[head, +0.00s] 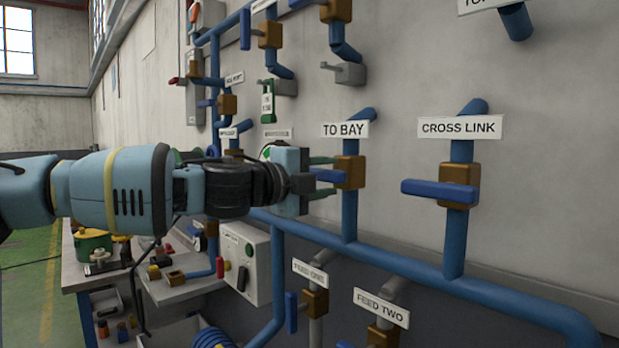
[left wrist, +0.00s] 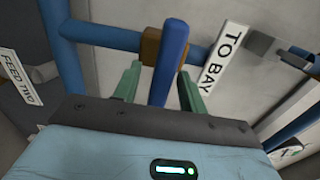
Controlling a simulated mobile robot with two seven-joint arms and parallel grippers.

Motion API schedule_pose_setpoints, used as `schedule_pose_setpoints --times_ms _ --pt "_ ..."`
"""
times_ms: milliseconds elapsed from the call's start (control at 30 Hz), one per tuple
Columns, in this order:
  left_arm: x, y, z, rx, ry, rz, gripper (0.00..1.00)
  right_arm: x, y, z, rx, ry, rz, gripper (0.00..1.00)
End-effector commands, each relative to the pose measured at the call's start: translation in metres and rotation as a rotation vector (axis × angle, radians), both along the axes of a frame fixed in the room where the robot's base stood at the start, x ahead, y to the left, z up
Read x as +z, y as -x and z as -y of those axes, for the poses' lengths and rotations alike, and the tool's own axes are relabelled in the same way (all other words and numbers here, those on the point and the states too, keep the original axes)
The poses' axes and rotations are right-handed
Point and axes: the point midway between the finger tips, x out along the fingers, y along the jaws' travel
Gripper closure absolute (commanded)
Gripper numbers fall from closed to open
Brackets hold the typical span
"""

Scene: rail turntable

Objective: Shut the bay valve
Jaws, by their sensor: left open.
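The bay valve has an ochre body (head: 350,172) on a vertical blue pipe under the "TO BAY" label (head: 345,130). Its blue handle (head: 327,175) points left from the body, crosswise to the pipe. My left gripper (head: 323,177) is open, with one green finger above the handle and one below. In the left wrist view the handle (left wrist: 172,55) stands between the two open fingers (left wrist: 158,75), with a gap visible on both sides. The handle's outer end is partly hidden by the gripper. My right gripper is not in view.
The "CROSS LINK" valve (head: 459,185) is to the right, its blue handle crosswise. "FEED ONE" (head: 310,273) and "FEED TWO" (head: 381,308) valves are below a long blue pipe (head: 400,265). A grey control box (head: 245,262) and a cluttered bench are lower left.

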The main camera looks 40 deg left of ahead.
Motion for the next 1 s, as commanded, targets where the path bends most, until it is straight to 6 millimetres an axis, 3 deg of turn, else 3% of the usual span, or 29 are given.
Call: schedule_pose_setpoints --times_ms 100,500,1000 --pt "0.009 0.022 -0.001 -0.002 0.001 0.015 0.58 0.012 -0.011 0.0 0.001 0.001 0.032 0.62" --pt "0.003 0.057 -0.004 0.0 -0.003 0.005 0.58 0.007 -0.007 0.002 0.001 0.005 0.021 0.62" --pt "0.001 0.07 -0.006 -0.001 -0.001 0.002 0.58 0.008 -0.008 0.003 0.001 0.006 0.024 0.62"
